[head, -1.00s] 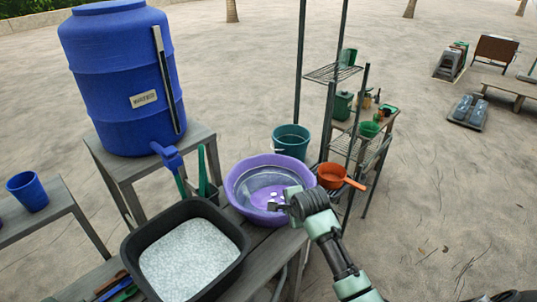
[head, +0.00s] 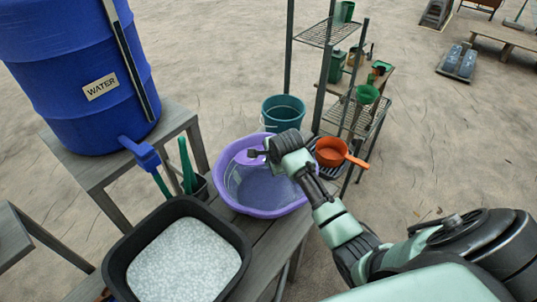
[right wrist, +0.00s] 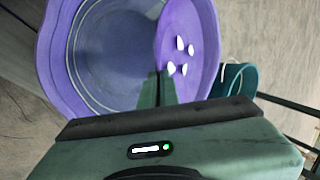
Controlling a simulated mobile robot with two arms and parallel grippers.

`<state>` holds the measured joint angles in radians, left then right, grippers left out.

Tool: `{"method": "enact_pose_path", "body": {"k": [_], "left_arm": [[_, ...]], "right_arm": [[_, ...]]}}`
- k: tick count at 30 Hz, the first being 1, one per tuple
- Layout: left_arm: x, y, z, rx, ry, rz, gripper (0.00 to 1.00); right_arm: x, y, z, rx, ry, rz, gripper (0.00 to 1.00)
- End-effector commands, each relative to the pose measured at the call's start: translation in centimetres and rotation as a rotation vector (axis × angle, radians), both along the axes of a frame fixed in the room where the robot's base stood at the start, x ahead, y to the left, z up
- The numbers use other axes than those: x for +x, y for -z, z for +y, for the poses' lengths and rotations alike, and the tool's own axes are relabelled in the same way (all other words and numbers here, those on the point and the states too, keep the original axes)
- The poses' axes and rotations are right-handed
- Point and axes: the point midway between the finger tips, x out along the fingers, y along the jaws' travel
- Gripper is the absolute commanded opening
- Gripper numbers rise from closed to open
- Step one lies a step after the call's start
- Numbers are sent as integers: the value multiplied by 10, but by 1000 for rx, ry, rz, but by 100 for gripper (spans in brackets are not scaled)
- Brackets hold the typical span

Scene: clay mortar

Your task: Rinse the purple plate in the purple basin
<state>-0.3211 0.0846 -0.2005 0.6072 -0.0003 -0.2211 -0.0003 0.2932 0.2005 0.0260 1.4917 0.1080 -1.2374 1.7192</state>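The purple basin (head: 262,211) stands on the grey wooden bench and holds clear water. It also fills the upper left of the right wrist view (right wrist: 50,60). My right gripper (head: 260,154) is over the far part of the basin. Its fingers (right wrist: 157,88) are close together on the edge of the purple plate (right wrist: 190,42), which has white spots. In the head view the plate (head: 243,158) shows small at the fingertips, near the far rim. I cannot tell whether it touches the water. My left gripper is not in view.
A black tub (head: 120,270) of whitish, bubbly contents stands front left of the basin. A blue water barrel (head: 75,60) with a tap stands behind it. A teal bucket (head: 284,108), an orange pan (head: 330,152) and a metal rack (head: 325,35) are behind the basin.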

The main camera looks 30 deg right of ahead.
Motion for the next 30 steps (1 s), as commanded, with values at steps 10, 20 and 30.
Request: {"method": "enact_pose_path", "body": {"k": [10, 20, 30], "left_arm": [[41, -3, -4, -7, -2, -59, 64], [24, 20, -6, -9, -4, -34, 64], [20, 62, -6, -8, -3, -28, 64]], "right_arm": [[0, 46, 0, -1, 0, 0, 0], [1, 94, 0, -2, 0, -3, 0], [1, 135, 0, -1, -1, -4, 0]]}}
